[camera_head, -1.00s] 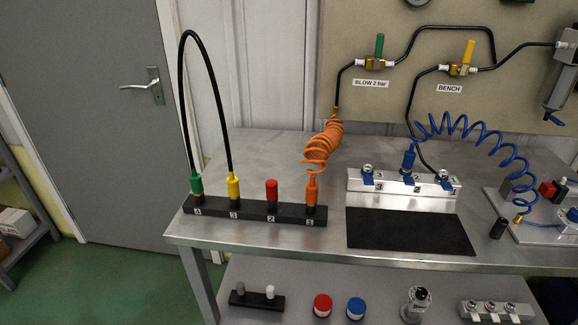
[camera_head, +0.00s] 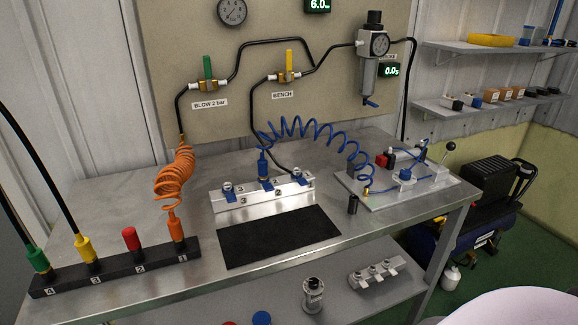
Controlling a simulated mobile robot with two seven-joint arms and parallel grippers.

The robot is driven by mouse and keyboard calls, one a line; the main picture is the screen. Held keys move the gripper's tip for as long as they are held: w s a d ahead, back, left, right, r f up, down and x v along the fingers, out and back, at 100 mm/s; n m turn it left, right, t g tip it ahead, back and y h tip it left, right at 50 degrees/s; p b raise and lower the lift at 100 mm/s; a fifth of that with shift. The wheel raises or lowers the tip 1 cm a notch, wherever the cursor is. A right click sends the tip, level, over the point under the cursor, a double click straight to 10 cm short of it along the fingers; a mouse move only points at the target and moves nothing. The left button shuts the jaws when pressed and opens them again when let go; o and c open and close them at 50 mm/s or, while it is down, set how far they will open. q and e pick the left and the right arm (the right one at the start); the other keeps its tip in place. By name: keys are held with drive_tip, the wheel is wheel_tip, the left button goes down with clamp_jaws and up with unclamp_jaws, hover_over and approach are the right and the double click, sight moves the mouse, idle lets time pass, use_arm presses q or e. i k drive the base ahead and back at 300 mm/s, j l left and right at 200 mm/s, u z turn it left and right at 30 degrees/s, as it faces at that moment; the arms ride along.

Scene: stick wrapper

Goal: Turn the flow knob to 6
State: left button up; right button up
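No part is clearly marked as the flow knob in the head view. A small blue knob-like part (camera_head: 405,175) sits on the grey plate (camera_head: 440,184) at the right of the bench; its marks are too small to read. A silver and black cylindrical fitting (camera_head: 313,294) stands upright on the lower shelf, also too small to read. A regulator with a black top knob (camera_head: 374,20) and a round gauge hangs on the wall panel. Neither of my grippers is in view.
The metal bench (camera_head: 330,252) carries a black hose rack (camera_head: 112,271), a three-port block (camera_head: 262,199), a black mat (camera_head: 278,237) and a small black cylinder (camera_head: 353,204). A blue coiled hose (camera_head: 310,132) spans above it. A compressor (camera_head: 462,230) stands at right.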

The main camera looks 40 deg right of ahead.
sight(406, 175)
drive_tip(key=z, duration=1.85)
